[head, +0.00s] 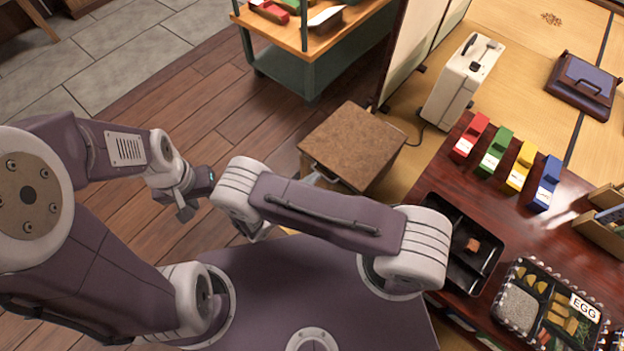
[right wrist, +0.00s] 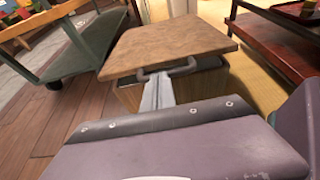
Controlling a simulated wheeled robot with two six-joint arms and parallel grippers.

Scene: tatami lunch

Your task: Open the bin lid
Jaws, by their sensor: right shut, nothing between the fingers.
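The bin is a light wooden box with a brown, cork-like lid (head: 352,140) that covers its top. The lid also shows in the right wrist view (right wrist: 170,45), with a grey bar handle (right wrist: 185,68) on its near edge. My right gripper (right wrist: 157,82) is shut, with its fingertips close to the handle; I cannot tell whether they touch it. In the head view my right arm hides most of that gripper. My left gripper (head: 196,194) hangs over the wooden floor, left of the bin and away from it. Its finger opening is unclear.
A green shelf cart (head: 310,70) stands behind the bin, and a white case (head: 462,82) stands to its right. A dark red table (head: 500,225) at the right carries colored blocks, a black tray (head: 440,243) and lunch boxes. The floor left of the bin is clear.

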